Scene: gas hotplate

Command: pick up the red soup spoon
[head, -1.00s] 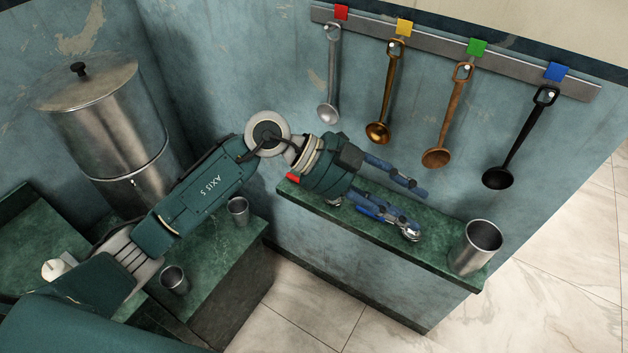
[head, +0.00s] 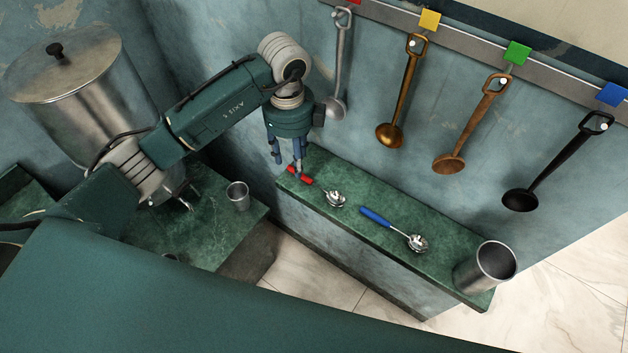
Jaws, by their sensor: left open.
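The red soup spoon has a red handle (head: 306,180) and a shiny metal head (head: 335,199). It lies on the left part of the narrow green marble ledge (head: 352,194), its handle toward the left end. My left gripper (head: 287,165) points down over the handle end, open, with its two dark blue fingers apart. One finger overlaps the red handle in the picture; I cannot tell whether it touches. Part of the handle is hidden by that finger. My right gripper is not in view.
A blue-handled spoon (head: 376,217) lies to the right on the ledge, then a metal cup (head: 487,266) at the right end. Several ladles hang from the wall rail (head: 470,56) behind. A large metal pot (head: 75,95) and a small cup (head: 237,196) stand at left.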

